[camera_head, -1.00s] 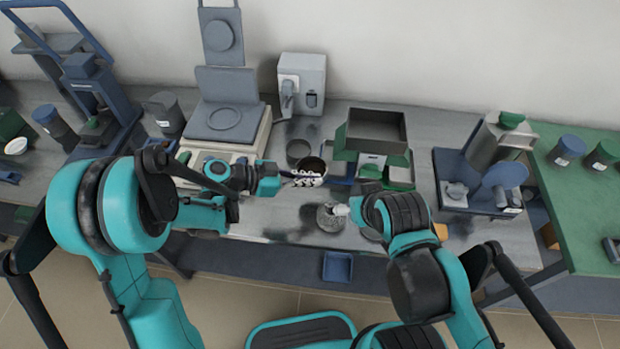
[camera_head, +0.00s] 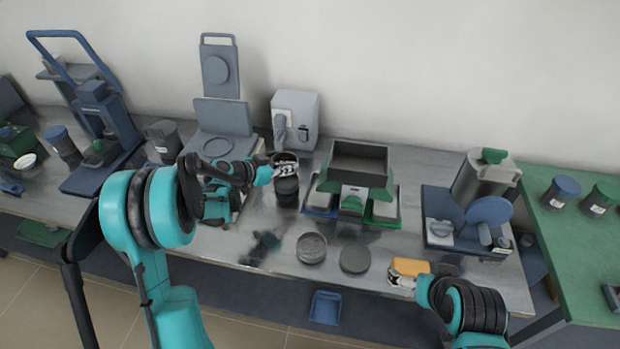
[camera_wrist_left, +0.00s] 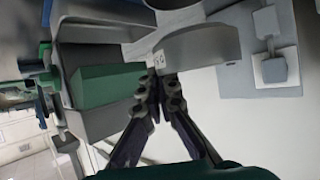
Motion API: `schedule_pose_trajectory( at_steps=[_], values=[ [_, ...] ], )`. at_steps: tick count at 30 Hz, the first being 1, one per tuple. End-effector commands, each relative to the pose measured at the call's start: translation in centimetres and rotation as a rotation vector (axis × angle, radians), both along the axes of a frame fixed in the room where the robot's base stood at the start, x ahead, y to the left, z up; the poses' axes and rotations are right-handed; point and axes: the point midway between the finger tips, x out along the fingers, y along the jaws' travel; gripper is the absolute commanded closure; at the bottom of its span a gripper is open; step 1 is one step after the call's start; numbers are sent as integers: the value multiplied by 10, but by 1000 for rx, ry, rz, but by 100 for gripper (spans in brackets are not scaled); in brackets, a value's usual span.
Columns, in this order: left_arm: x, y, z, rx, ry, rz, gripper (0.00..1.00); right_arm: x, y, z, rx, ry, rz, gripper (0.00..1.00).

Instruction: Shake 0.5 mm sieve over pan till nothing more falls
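The sieve is a small round grey vessel (camera_head: 286,157) with a raised rim. My left gripper (camera_head: 281,167) is at its near side. In the left wrist view the fingers (camera_wrist_left: 160,82) close on the wall of this grey cylinder (camera_wrist_left: 200,47), beside a small white label. A dark round vessel, likely the pan (camera_head: 287,190), stands on the bench just below it; I cannot tell whether the two touch. The sieve's mesh and contents cannot be made out. My right gripper (camera_head: 402,279) is low at the bench's front, by an orange block (camera_head: 410,265); its grip is unclear.
Two round vessels (camera_head: 311,248) (camera_head: 355,260) stand near the front edge. A green-and-grey hopper device (camera_head: 358,180) stands right of the sieve. A blue tray (camera_head: 325,307) lies below the bench edge.

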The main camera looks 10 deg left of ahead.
Motion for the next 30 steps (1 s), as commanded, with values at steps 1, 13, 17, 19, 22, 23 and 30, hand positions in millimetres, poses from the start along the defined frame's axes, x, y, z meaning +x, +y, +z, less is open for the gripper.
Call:
schedule_pose_trajectory(
  at_steps=[1,13,17,19,22,23,30],
  values=[
    [0,0,-2,0,0,0,100,0,0,-1,0,0,0,3],
    [0,-1,-29,0,0,-3,100,0,0,-19,0,0,0,3],
    [-1,-2,-36,0,0,-3,100,0,0,-23,0,0,0,3],
    [-1,-2,-38,-1,0,-3,100,0,0,-24,0,0,0,3],
    [-1,-2,-39,-1,0,-3,100,0,0,-24,0,0,0,3],
    [-1,-2,-39,-1,0,-3,100,0,0,-24,0,0,0,3],
    [-1,-2,-38,-1,0,-4,100,0,0,-24,0,0,0,3]
  ],
)
